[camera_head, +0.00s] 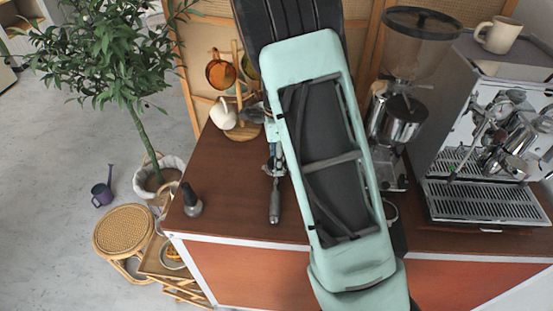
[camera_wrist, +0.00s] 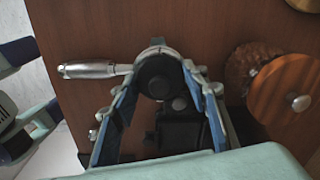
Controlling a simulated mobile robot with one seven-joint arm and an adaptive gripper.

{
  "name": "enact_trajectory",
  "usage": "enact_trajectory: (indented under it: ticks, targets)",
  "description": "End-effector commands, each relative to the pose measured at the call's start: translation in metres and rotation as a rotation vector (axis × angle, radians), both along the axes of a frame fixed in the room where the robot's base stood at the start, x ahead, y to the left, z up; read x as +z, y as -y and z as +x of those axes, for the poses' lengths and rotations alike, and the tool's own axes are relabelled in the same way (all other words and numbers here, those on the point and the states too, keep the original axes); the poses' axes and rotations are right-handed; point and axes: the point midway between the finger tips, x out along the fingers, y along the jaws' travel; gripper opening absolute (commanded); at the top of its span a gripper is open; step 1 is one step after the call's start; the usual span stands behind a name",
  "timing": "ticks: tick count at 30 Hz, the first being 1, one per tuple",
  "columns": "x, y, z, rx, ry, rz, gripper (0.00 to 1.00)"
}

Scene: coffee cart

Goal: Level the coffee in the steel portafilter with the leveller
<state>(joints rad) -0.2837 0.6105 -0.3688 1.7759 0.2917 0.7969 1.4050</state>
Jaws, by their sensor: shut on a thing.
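The steel portafilter (camera_head: 274,207) lies on the brown counter with its handle pointing toward the front edge. In the wrist view its handle (camera_wrist: 90,70) points left and its round head lies between my fingertips. The black round leveller (camera_wrist: 154,78) sits over the portafilter head, and my gripper (camera_wrist: 158,72) is shut on it with a blue-padded finger on either side. The coffee is hidden under the leveller. In the head view my arm covers much of this area, and the leveller cannot be made out clearly.
A dark tool with a grey base (camera_head: 191,202) stands near the counter's left front corner. A mug stand (camera_head: 243,132) with cups is behind the portafilter. The grinder (camera_head: 398,120) and espresso machine (camera_head: 485,200) stand to the right. A round wooden piece with a knob (camera_wrist: 290,85) is close by.

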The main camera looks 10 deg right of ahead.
Motion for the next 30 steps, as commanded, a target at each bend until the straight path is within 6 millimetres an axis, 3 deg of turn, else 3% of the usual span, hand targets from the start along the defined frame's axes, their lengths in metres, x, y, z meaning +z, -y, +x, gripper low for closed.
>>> enact_trajectory:
  ticks: [30]
  targets:
    - [0.03, 0.0, 0.0, -0.001, 0.0, -0.001, 0.12]
